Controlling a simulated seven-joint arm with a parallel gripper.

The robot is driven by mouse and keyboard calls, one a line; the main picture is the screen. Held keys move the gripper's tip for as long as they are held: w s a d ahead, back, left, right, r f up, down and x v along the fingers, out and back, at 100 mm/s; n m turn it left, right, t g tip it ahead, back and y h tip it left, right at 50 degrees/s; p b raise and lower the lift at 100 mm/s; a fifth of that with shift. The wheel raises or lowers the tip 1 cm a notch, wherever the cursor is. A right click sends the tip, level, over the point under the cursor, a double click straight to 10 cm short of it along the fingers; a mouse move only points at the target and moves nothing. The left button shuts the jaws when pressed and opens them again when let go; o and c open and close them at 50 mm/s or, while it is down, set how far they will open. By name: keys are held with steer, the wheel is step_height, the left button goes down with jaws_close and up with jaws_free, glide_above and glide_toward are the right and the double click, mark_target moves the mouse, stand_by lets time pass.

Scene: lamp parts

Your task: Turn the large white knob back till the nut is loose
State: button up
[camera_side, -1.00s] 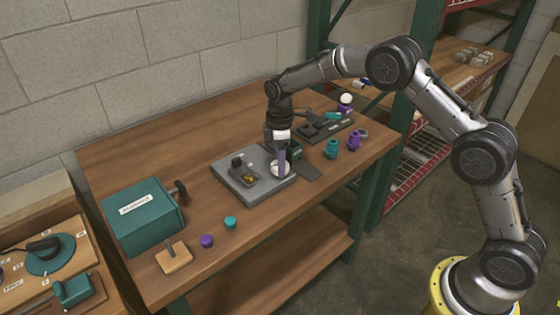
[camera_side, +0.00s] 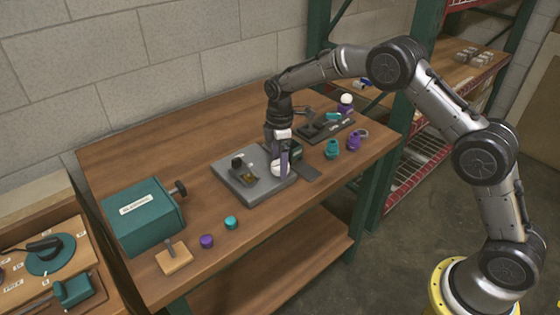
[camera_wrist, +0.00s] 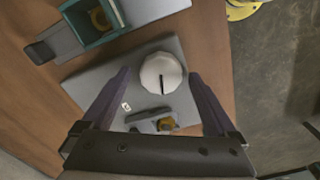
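The large white knob (camera_wrist: 161,76) is round, with a dark line on its top, and sits on a grey plate (camera_wrist: 88,84). In the side view the knob (camera_side: 277,171) is partly hidden behind a purple finger. My gripper (camera_wrist: 160,72) points down at the knob, with one purple finger on each side. The fingers look apart from the knob in the wrist view, with a narrow gap on both sides. In the side view my gripper (camera_side: 281,165) is low over the plate's right part. The nut cannot be made out.
A small dark fixture with a yellowish part (camera_side: 243,171) stands on the plate, left of the knob. A teal open box (camera_wrist: 92,18) is close to the plate. A teal vise-like box (camera_side: 143,217), teal and purple caps and a black fixture (camera_side: 325,128) stand around.

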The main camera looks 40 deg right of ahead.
step_height(320, 180, up, 14)
stand_by(0.8)
steer(key=shift+s+f, duration=0.1)
